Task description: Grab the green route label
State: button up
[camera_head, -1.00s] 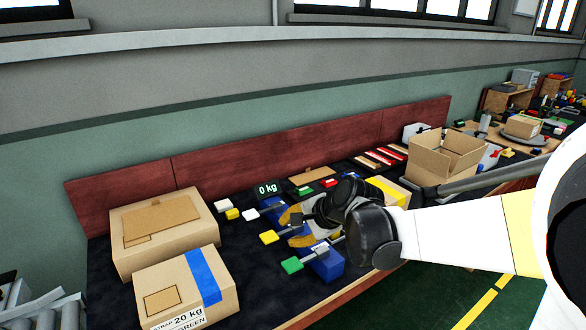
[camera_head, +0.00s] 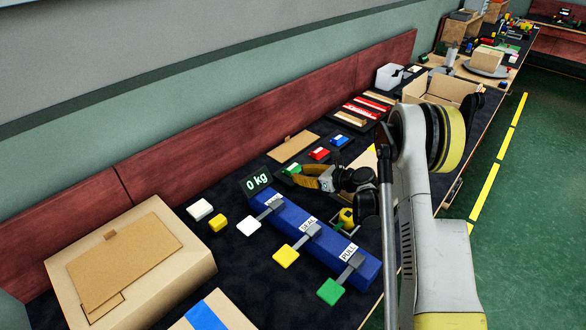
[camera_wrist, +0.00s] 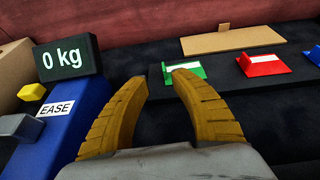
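The green route label (camera_wrist: 187,66) is a small green block with a white strip. It lies on a dark strip, left of a red label (camera_wrist: 262,65) and a blue one. In the head view the green label (camera_head: 292,169) is at the left end of this row. My gripper (camera_wrist: 159,79) is open, with two yellow-brown ridged fingers and nothing between them. The right fingertip overlaps part of the green label in the wrist view; contact cannot be told. In the head view my gripper (camera_head: 298,180) is just in front of the green label.
A blue lever box (camera_head: 300,222) with white, yellow and green handles stands close in front. A 0 kg display (camera_head: 258,182) is to the left. Flat cardboard (camera_head: 293,146) lies behind the labels. A large carton (camera_head: 165,262) stands at left, an open box (camera_head: 440,91) at right.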

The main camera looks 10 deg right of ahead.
aim_at(285, 169)
jog(key=b+x, duration=0.1)
jog(key=x, duration=0.1)
jog(key=b+x, duration=0.1)
jog(key=x, duration=0.2)
jog(key=b+x, duration=0.1)
jog(key=x, duration=0.2)
jog(key=shift+w+d, duration=0.15)
jog(key=shift+d, duration=0.15)
jog(key=shift+w+a+f+b, duration=0.1)
jog(key=shift+w+a+b, duration=0.2)
jog(key=shift+w, duration=0.1)
grip_shut()
